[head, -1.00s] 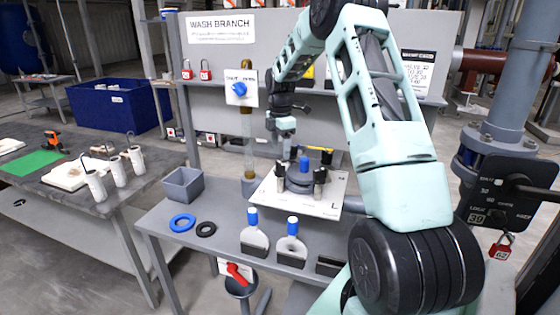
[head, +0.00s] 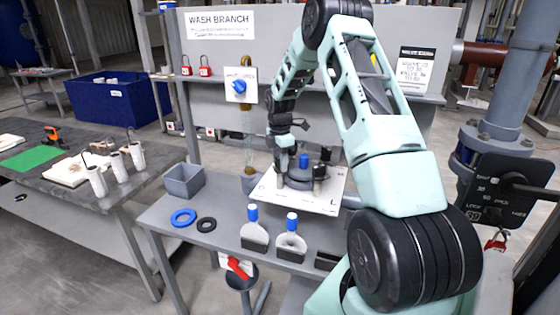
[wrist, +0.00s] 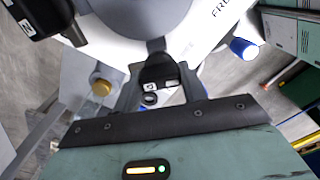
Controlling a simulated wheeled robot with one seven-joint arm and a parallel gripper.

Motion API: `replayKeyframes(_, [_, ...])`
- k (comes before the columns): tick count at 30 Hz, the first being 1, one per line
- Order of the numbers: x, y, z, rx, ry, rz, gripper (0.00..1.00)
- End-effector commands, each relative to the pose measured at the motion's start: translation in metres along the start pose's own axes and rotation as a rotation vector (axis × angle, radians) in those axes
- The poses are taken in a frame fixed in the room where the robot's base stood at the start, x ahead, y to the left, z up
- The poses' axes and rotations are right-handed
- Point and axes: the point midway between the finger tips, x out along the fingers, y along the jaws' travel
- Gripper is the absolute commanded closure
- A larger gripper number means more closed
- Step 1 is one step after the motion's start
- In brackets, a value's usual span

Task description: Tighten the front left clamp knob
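The round grey clamp housing (head: 300,177) stands on a white plate (head: 290,204) on the bench. A black clamp knob (head: 319,172) stands at its front right. My gripper (head: 281,180) is lowered at the housing's front left side, where the arm hides the knob there in the head view. In the wrist view, a black knob (wrist: 157,70) with a white number tag lies between the two fingers of my gripper (wrist: 160,98). The fingers look apart on either side of it, with no clear grip. Another black knob (wrist: 40,14) shows at upper left.
Two blue-topped holders (head: 254,230) stand at the bench front. A blue ring (head: 183,218), a black ring (head: 206,225) and a grey bin (head: 184,181) are at left. A wash panel (head: 330,60) stands behind. A valve post (head: 490,160) stands at right.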

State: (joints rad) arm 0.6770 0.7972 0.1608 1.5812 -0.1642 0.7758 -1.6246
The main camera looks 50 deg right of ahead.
Motion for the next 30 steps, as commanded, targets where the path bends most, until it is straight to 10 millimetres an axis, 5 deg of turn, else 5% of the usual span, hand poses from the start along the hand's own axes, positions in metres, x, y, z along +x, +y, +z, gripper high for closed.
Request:
replayKeyframes(14, [0.0003, 0.0002, 0.0002, 0.120, 0.000, -0.001, 0.81])
replayKeyframes(30, [0.0000, 0.0005, 0.0001, 0.603, -0.001, 0.001, 0.81])
